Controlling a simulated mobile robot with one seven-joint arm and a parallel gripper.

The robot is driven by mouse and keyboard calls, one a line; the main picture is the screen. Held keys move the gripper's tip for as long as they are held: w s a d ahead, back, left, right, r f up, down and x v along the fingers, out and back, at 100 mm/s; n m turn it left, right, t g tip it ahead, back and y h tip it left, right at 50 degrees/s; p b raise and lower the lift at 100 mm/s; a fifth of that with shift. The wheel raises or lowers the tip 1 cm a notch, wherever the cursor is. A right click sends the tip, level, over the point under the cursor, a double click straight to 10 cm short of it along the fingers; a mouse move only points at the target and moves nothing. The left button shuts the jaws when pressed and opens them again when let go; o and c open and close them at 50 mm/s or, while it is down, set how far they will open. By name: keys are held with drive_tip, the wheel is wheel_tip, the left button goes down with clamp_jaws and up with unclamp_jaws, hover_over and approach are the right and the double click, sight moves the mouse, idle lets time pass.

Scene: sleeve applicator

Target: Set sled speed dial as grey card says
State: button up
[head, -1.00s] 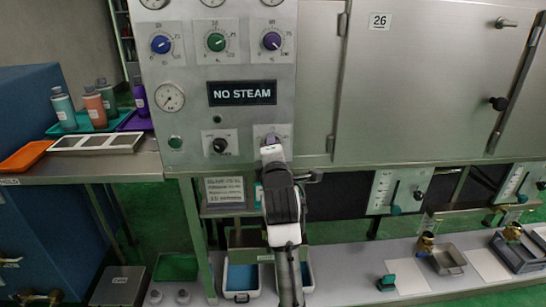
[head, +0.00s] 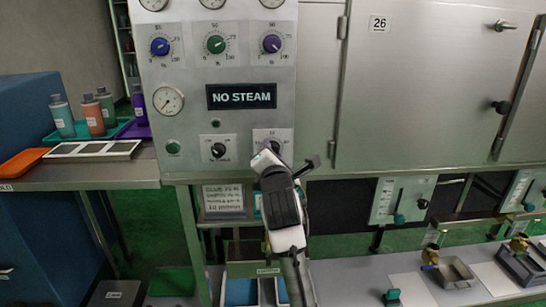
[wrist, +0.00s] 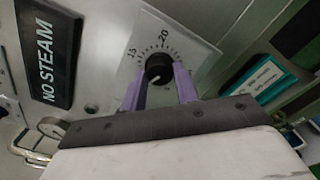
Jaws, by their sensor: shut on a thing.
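The dial at the panel's lower right has a black knob (wrist: 159,66) on a pale scale plate (wrist: 185,42). The numbers 15 and 20 show on its scale in the wrist view. My gripper (wrist: 158,84) has its two purple fingers on either side of the knob, shut on it. In the head view my gripper (head: 266,154) covers most of this dial, and its plate (head: 284,134) shows only in part. The pointer's exact reading is not clear. A grey card (head: 223,198) hangs below the panel, left of my arm; its printing is too small to read surely.
A "NO STEAM" sign (head: 241,96) is above the dial. Another black knob (head: 218,150) is to its left, with blue, green and purple dials higher up. A teal label (wrist: 262,80) is to the right in the wrist view. A shelf with bottles (head: 95,119) stands left.

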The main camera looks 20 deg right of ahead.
idle(0.3)
drive_tip(key=o, duration=1)
drive_tip(key=shift+s, duration=0.1)
drive_tip(key=b+v, duration=0.2)
drive_tip(key=v, duration=1.1)
drive_tip(key=shift+s+a, duration=0.1)
drive_tip(key=shift+s, duration=0.2)
